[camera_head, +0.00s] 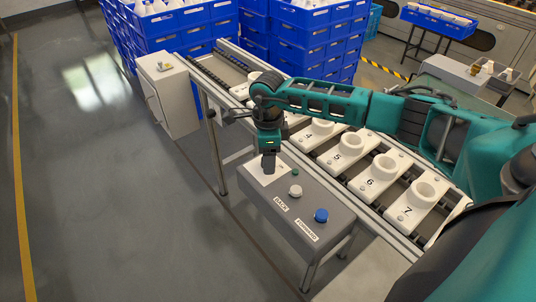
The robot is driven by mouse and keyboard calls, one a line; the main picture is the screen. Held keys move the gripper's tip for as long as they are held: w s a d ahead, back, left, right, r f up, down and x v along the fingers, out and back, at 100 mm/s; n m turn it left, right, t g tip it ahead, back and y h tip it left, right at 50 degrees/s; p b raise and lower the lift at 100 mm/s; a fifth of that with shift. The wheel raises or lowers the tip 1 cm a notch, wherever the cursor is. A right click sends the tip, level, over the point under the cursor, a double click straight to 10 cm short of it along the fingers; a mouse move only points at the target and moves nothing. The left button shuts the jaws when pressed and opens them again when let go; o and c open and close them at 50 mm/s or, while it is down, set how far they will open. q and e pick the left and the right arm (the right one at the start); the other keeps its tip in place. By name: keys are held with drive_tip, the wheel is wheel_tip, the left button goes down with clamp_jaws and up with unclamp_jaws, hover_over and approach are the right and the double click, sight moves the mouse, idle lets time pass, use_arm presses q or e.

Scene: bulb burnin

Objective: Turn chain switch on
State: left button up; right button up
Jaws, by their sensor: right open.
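The grey control box (307,212) stands on legs beside the conveyor. It carries a white button (295,191) labelled BACK, a blue button (321,215) labelled FORWARD and a white plate (281,183) at its far end. My right gripper (268,170) points down over that white plate, its fingertips at or just above it; contact cannot be told. The right gripper is open, and I see nothing held in it. Any switch on the plate is mostly hidden behind the gripper, so its position cannot be read. My left gripper is not in view.
The conveyor (420,240) runs diagonally with white numbered socket blocks, such as block 6 (378,177). My right arm reaches across above it. A pale cabinet (168,95) stands at the left. Blue crates (310,45) are stacked behind. The grey floor (95,190) at left is clear.

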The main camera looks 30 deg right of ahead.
drive_tip(key=shift+c, duration=0.2)
drive_tip(key=c, duration=1)
drive_tip(key=shift+m, duration=0.4)
drive_tip(key=m, duration=0.2)
drive_tip(key=shift+m+p, duration=0.3)
drive_tip(key=shift+m, duration=0.1)
drive_tip(key=m, duration=0.3)
drive_tip(key=shift+m+p, duration=0.3)
drive_tip(key=shift+p, duration=0.1)
drive_tip(key=m+p, duration=0.1)
drive_tip(key=m, duration=0.2)
drive_tip(key=shift+a+m, duration=0.1)
drive_tip(key=shift+m, duration=0.2)
drive_tip(key=shift+m+p, duration=0.4)
drive_tip(key=shift+m, duration=1.1)
